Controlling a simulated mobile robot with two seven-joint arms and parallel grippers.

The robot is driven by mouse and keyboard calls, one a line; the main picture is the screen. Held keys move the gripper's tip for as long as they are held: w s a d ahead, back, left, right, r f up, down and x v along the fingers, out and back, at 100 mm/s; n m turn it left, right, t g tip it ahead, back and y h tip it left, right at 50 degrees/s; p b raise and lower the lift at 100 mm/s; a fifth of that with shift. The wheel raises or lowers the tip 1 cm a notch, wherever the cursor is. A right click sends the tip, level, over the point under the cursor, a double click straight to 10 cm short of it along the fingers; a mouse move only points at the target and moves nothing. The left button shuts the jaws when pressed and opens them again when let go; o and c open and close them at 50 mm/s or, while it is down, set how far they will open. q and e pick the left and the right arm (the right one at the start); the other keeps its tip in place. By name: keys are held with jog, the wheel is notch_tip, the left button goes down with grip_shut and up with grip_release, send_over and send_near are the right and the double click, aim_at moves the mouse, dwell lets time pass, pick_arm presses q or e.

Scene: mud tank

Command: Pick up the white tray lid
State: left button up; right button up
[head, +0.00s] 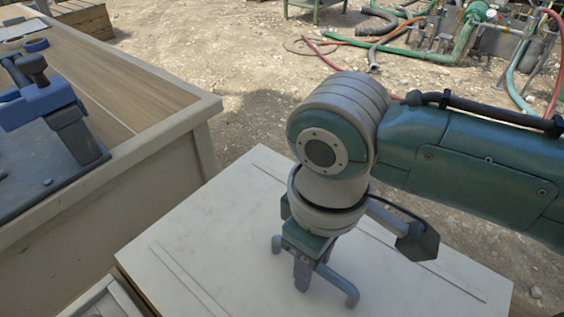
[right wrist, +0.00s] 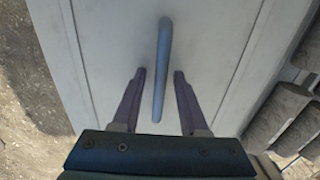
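The white tray lid (head: 215,225) is a large flat panel in the lower middle of the head view, with shallow grooves near its edges. It also fills most of the right wrist view (right wrist: 110,45). A grey-blue bar handle (head: 340,286) stands on its top. My right gripper (head: 302,284) points down over the handle. In the right wrist view the handle (right wrist: 162,50) runs between the two spread fingers (right wrist: 159,73), with a gap on each side. Whether the fingertips touch the lid is unclear. My left gripper is not in view.
A wooden-topped workbench (head: 150,90) stands at the left, with a blue clamp-like tool (head: 40,105) on a dark plate. Slatted pale wood (head: 100,302) shows at the bottom left. Hoses and green pipework (head: 480,30) lie on open dirt ground behind.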

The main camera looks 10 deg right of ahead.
grip_shut()
dwell(1.1)
